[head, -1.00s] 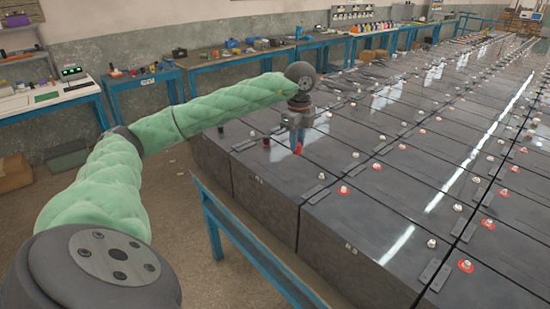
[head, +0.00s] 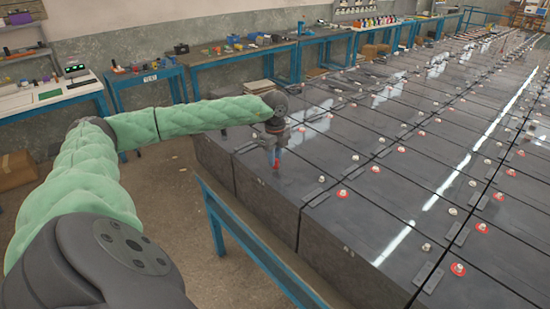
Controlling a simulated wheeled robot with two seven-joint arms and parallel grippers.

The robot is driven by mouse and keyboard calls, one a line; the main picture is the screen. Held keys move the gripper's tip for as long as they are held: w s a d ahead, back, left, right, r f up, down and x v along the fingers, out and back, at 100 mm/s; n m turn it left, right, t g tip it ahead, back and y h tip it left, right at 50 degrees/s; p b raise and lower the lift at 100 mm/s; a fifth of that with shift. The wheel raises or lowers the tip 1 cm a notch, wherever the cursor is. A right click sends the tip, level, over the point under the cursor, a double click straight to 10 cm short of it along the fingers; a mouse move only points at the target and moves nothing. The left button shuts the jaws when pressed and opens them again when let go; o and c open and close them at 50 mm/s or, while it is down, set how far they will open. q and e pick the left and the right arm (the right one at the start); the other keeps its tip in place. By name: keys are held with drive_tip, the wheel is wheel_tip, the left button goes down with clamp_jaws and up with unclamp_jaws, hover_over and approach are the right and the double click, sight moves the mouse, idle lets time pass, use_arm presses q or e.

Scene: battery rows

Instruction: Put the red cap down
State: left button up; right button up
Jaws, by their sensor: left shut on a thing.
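My left arm reaches out over the near left corner of the battery rows (head: 275,205). My left gripper (head: 276,161) points down and is shut on a small red thing, the red cap (head: 277,167), at its fingertips. The cap is tiny in the picture and partly hidden by the fingers. It hangs over or very close to a dark battery top; I cannot tell if it touches. My right gripper is not in view.
Dark battery tops carry several pale terminals, some with red rings (head: 342,194). A blue rail (head: 255,245) runs along the front side of the batteries. Blue workbenches with tools (head: 235,59) line the back wall. A brown box (head: 17,170) sits on the floor at left.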

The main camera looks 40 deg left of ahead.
use_arm(q)
drive_tip(key=shift+f, duration=0.7)
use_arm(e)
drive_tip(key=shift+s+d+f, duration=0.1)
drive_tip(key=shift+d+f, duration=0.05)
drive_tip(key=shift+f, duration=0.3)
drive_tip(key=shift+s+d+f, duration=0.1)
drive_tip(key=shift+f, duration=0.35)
use_arm(q)
drive_tip(key=shift+f, duration=0.15)
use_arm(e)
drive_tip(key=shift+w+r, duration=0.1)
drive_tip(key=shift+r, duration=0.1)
use_arm(q)
drive_tip(key=o, duration=0.9)
drive_tip(key=shift+r, duration=0.2)
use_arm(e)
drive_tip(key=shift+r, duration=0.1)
use_arm(q)
drive_tip(key=shift+r, duration=0.15)
wheel_tip(320, 180, up, 12)
drive_tip(key=b, duration=0.4)
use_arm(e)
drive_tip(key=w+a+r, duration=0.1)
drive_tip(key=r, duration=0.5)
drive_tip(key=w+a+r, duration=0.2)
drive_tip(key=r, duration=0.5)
